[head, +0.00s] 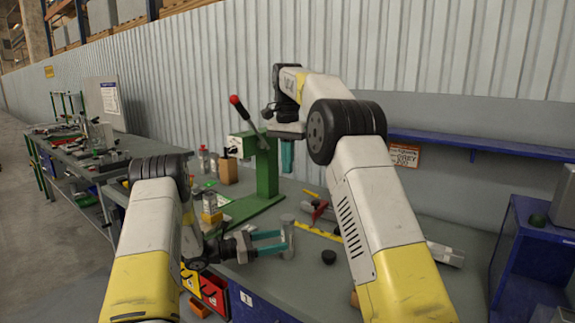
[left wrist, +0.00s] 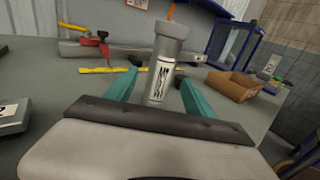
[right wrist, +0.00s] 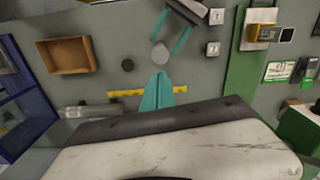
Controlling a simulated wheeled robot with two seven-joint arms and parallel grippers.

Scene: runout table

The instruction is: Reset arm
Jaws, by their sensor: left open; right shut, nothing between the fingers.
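My left gripper (head: 270,241) is low over the table, its two teal fingers open. A grey metal cylinder with a label (head: 287,238) stands upright at its fingertips. In the left wrist view the cylinder (left wrist: 161,80) is between the fingers (left wrist: 160,95), with a gap on each side. My right gripper (head: 287,157) is raised above the table near the green press, pointing down, shut and empty. In the right wrist view its teal fingers (right wrist: 157,92) are together, and the cylinder's round top (right wrist: 160,54) shows just beyond them.
A green lever press (head: 267,168) with a red knob stands behind my grippers. A black puck (head: 328,257) and a yellow strip (right wrist: 125,93) lie on the grey table. A cardboard box (left wrist: 232,86) and a blue shelf unit (head: 522,250) are to the right.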

